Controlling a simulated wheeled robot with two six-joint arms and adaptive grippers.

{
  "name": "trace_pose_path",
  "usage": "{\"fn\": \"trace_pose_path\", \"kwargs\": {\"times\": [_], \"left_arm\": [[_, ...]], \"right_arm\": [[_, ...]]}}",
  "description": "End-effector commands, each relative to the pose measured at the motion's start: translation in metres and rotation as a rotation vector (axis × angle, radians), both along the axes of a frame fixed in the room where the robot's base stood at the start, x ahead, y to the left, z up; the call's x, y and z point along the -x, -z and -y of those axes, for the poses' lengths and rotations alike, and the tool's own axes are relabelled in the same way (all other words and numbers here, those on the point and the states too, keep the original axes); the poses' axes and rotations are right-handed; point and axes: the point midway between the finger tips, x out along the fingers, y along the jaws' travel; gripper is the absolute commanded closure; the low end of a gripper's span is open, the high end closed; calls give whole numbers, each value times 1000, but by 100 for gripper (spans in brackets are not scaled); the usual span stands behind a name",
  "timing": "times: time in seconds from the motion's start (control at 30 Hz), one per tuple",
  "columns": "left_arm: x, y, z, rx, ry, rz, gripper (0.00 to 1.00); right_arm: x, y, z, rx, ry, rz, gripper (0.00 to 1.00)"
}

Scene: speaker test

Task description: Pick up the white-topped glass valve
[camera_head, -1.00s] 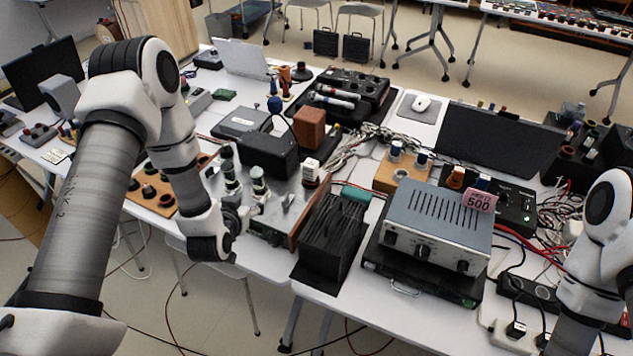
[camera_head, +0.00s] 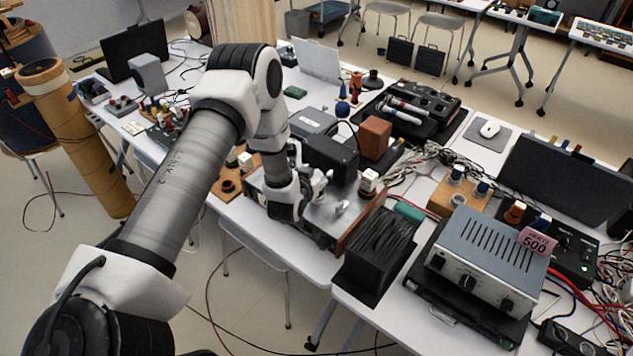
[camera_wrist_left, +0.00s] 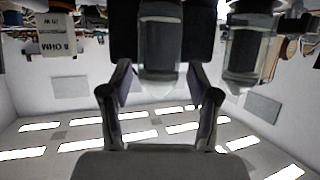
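In the left wrist view, which shows the scene upside down, a glass valve (camera_wrist_left: 160,52) with a dark inside is between the fingers of my left gripper (camera_wrist_left: 160,88). Dark shapes flank it closely, and I cannot tell whether the fingers press on it. A similar valve (camera_wrist_left: 245,52) is beside it to the right, outside the fingers. A white top is not clear on either. In the head view my left gripper (camera_head: 314,184) is at the metal-topped amplifier chassis (camera_head: 340,212), and the arm hides much of the valves. My right gripper is out of view.
A black box (camera_head: 331,158) stands just behind the gripper. A slotted black rack (camera_head: 375,255) and a grey power unit (camera_head: 490,258) stand to the right.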

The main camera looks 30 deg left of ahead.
Motion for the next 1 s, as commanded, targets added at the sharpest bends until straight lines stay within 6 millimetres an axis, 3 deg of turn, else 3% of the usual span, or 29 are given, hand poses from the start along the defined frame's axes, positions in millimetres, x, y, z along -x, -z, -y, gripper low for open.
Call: {"fn": "trace_pose_path", "kwargs": {"times": [0.03,0.13,0.57,0.87,1.0], "left_arm": [[0,0,0,0,0,0,65],[0,0,0,0,0,0,99],[0,-5,0,0,0,2,99],[0,-37,0,1,0,4,99],[29,-35,16,2,1,-3,99]], "right_arm": [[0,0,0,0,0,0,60],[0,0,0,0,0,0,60],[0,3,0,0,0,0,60],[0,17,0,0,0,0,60],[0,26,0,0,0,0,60]]}}
